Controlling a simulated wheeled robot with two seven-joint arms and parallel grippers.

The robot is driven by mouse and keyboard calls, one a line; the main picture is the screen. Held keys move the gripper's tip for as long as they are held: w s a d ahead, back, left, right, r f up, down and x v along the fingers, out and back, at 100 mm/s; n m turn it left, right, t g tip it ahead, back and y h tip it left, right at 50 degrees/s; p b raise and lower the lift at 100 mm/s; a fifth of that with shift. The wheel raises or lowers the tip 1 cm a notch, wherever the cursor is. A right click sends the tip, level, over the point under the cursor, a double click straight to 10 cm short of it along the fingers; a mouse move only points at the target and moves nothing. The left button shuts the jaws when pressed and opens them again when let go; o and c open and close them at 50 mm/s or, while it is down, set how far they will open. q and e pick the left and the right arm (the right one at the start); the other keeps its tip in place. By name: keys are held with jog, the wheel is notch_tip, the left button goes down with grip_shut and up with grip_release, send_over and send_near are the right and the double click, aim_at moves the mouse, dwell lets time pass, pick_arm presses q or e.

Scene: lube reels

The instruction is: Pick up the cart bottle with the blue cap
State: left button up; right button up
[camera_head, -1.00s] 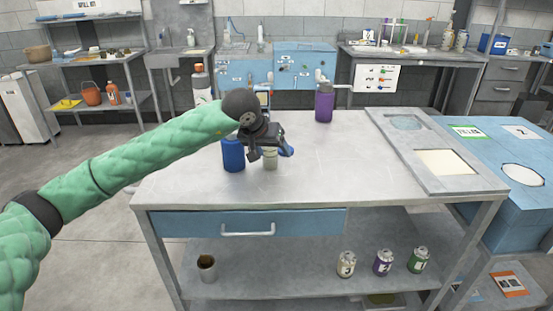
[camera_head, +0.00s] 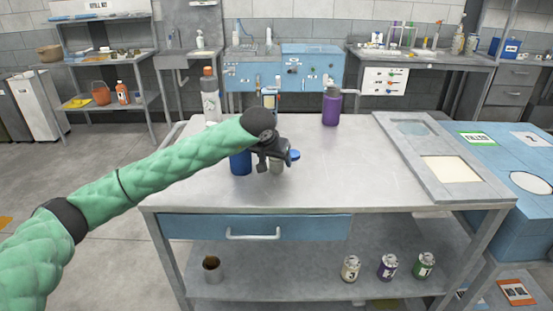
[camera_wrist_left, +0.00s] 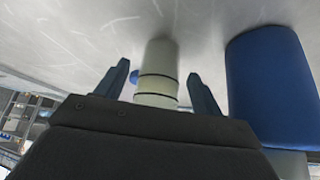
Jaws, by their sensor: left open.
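A pale cream bottle (camera_head: 277,168) stands on the cart top, partly hidden behind my left gripper (camera_head: 276,160). In the left wrist view the pale bottle (camera_wrist_left: 158,70) with two dark rings is between the two spread fingers of my left gripper (camera_wrist_left: 165,85), which is open; I see no clear grip on it. Its top is hidden, so I cannot see its cap. A blue bottle (camera_head: 240,163) stands close to its left; it is the large blue cylinder (camera_wrist_left: 272,85) in the wrist view. A small blue round shape (camera_head: 294,155) shows right of the gripper. My right gripper is not in view.
A purple bottle (camera_head: 331,106) and a white bottle with an orange cap (camera_head: 210,97) stand toward the back. A grey panel with openings (camera_head: 412,150) lies at the cart's right. Cans (camera_head: 387,267) and a cup (camera_head: 212,270) are on the lower shelf. The cart's middle is clear.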

pick_arm(q)
jog(key=shift+w+f, duration=0.15)
jog(key=shift+f, duration=0.15)
jog(key=shift+d, duration=0.1)
jog(key=c, duration=1.2)
